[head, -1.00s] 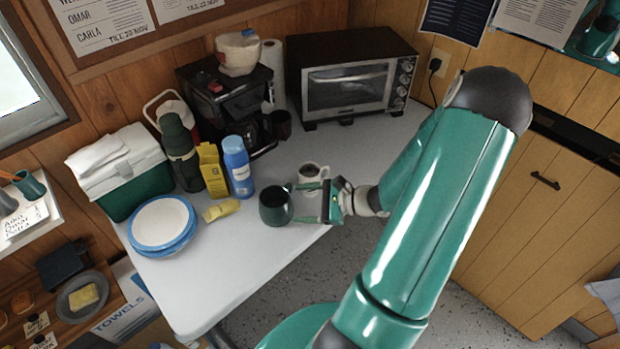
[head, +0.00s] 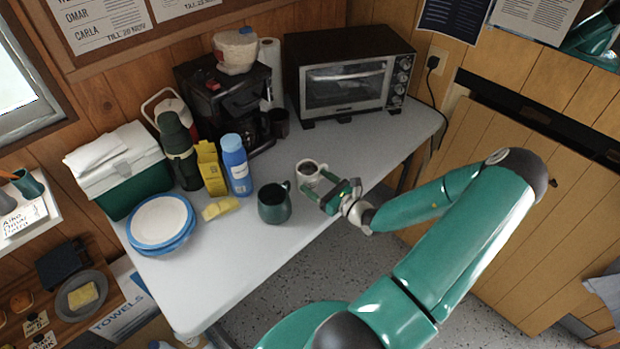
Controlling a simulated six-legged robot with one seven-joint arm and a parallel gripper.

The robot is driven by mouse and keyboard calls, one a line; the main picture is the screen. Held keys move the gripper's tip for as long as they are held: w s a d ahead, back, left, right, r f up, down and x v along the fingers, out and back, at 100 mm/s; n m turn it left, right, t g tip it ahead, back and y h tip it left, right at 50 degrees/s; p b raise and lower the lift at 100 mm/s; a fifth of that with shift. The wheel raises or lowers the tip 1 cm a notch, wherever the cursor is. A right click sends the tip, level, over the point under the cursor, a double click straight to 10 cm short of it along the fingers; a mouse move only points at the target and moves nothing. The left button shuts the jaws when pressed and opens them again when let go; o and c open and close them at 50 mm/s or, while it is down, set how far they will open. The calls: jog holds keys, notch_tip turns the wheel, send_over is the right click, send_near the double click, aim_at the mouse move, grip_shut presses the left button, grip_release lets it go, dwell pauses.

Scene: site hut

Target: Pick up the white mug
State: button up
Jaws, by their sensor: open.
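The white mug (head: 307,173) stands upright on the table near its right edge, with dark contents inside. My gripper (head: 320,190) is open, just in front of and to the right of the mug. Its fingers point left toward the mug and partly cover its lower right side. I cannot tell whether a finger touches it. A dark green mug (head: 274,205) stands to the left and nearer, a little apart from the fingers.
Behind are a coffee maker (head: 225,100) and a toaster oven (head: 346,80). Stacked plates (head: 160,222) lie at left.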

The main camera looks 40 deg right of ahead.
aim_at(300, 171)
jog(key=w, duration=0.5)
jog(key=shift+w+a+r, duration=0.1)
jog(key=shift+w+a, duration=0.25)
jog(key=shift+a, duration=0.05)
jog(key=c, duration=0.9)
jog(key=shift+r, duration=0.1)
